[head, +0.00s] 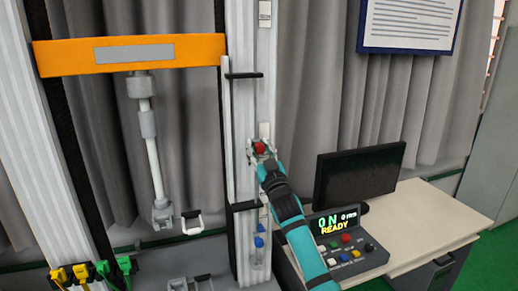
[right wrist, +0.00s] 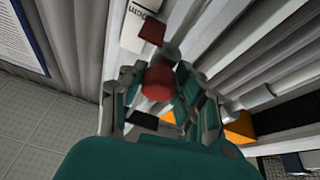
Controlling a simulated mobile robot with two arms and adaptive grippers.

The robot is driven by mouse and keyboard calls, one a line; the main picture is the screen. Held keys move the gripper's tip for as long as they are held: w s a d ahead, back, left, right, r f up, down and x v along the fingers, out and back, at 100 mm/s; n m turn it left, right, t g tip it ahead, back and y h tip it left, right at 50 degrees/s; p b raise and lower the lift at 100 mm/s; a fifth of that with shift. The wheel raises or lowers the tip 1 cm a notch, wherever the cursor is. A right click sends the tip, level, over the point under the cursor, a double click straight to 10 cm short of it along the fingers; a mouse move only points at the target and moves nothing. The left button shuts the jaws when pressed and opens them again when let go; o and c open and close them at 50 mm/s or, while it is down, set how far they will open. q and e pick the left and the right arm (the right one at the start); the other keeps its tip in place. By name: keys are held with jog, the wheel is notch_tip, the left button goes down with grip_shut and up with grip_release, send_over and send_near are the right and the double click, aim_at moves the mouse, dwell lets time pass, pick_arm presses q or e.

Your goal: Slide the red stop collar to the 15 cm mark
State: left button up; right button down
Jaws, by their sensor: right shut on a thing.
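The red stop collar (head: 259,147) is on the right column of the tower (head: 242,200), at about mid-height. My right gripper (head: 262,150) is shut on it, with the teal arm coming up from the lower right. In the right wrist view a red knob-like part (right wrist: 158,82) sits between the two fingers, and a second red piece (right wrist: 152,29) shows just beyond it. A white label (right wrist: 140,11) ending in "0cm" is near that piece; its first digits are cut off. The collar's exact mark cannot be read. My left gripper is not in view.
An orange crossbeam (head: 185,52) spans the columns at upper left, with a grey hanging rod (head: 150,150) below. A control box (head: 345,240) reading "ON READY" and a black monitor (head: 358,174) stand on the desk (head: 445,212) at right.

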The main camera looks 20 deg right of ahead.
jog(key=shift+d, duration=0.1)
notch_tip(320, 180, down, 5)
jog(key=b, duration=0.4)
jog(key=c, duration=0.9)
grip_release()
jog(key=shift+c, duration=0.2)
jog(key=v, duration=1.2)
jog(key=shift+f, duration=0.15)
